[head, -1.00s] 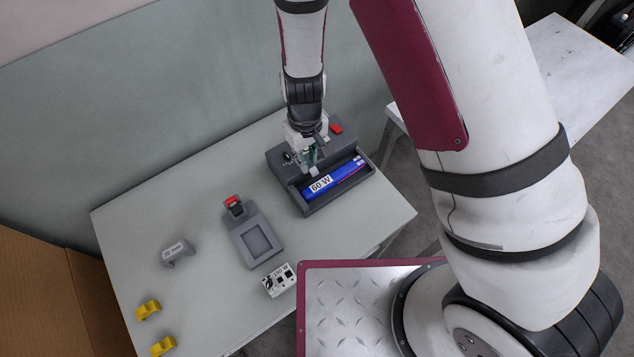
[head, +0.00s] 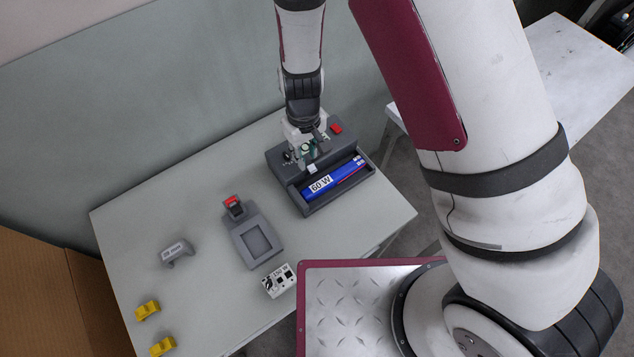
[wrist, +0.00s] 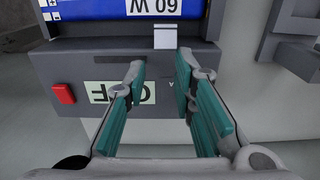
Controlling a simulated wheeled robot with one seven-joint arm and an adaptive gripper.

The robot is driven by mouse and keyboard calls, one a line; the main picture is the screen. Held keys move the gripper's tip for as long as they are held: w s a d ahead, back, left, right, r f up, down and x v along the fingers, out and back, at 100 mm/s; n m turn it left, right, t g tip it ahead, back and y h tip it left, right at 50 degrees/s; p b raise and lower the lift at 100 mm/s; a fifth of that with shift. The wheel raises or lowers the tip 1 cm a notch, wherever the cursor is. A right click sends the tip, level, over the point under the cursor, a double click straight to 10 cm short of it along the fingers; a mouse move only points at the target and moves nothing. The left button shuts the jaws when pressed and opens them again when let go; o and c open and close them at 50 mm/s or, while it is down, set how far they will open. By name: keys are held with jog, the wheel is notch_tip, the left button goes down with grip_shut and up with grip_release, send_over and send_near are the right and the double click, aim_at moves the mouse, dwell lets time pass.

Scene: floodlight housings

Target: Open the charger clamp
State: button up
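The charger is a dark grey box (head: 286,168) at the back right of the table. A blue 60 W battery (head: 344,180) lies in its front trough, also seen in the wrist view (wrist: 105,10). A small pale tab, seemingly the clamp (wrist: 165,38), sits at the battery's edge in the wrist view; it shows in the head view (head: 312,169) just below my gripper (head: 308,155). In the wrist view my gripper (wrist: 161,68) is open, its two teal-padded fingers apart with nothing between them. The fingertips are close to the tab; I cannot tell whether they touch it.
The charger has a red button (wrist: 63,93) and an OFF label (wrist: 122,93). Left of it lie a grey fixture (head: 238,241) with a red clip, a white block (head: 279,281), a grey part (head: 177,253) and two yellow pieces (head: 148,309).

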jog(key=shift+s, duration=0.1)
dwell(0.3)
jog(key=shift+a+r, duration=0.1)
jog(key=shift+r, duration=0.25)
jog(key=shift+r+p, duration=0.95)
jog(key=shift+r, duration=0.7)
grip_shut()
